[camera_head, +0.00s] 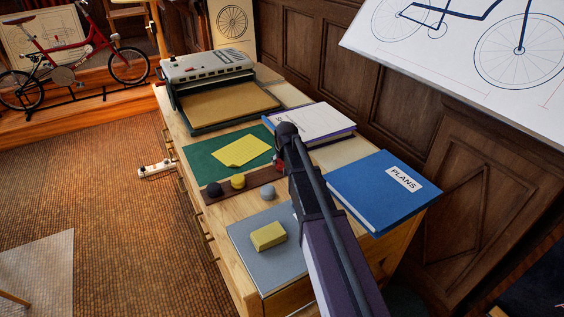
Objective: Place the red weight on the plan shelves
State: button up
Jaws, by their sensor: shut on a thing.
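My arm reaches in from the bottom and hides most of my gripper (280,168), which is low over the far right end of a brown strip on the desk. A small patch of red, the red weight (277,161), shows at the left side of the arm, at the gripper. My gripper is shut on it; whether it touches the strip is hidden. I cannot make out any plan shelves.
A blue PLANS binder (370,192) lies right of my arm. A yellow block (268,235) sits on a grey-blue board (248,256).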

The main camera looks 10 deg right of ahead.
jog(key=shift+f, duration=0.25)
dwell(0.4)
jog(key=o, duration=1.2)
jog(key=shift+o, duration=0.2)
jog(key=shift+r, duration=0.1)
notch_tip(320, 180, up, 7)
jog(key=p, duration=0.7)
jog(key=shift+r, duration=0.1)
jog(key=s+a+r+n+p, duration=0.2)
jog(key=s+a+r+p, duration=0.3)
jog(key=s+a, duration=0.2)
jog(key=shift+s+r+y, duration=0.25)
jog(key=shift+s+y, duration=0.15)
jog(key=shift+s, duration=0.75)
jog(key=s+d+m+g, duration=0.1)
jog(key=s+d+g, duration=0.1)
jog(key=s, duration=0.8)
jog(key=s+d+f+g, duration=0.1)
jog(key=s+d, duration=0.4)
jog(key=s, duration=0.5)
jog(key=shift+f+m+g+h, duration=0.2)
jog(key=shift+m+g+h, duration=0.2)
jog(key=shift+g, duration=0.4)
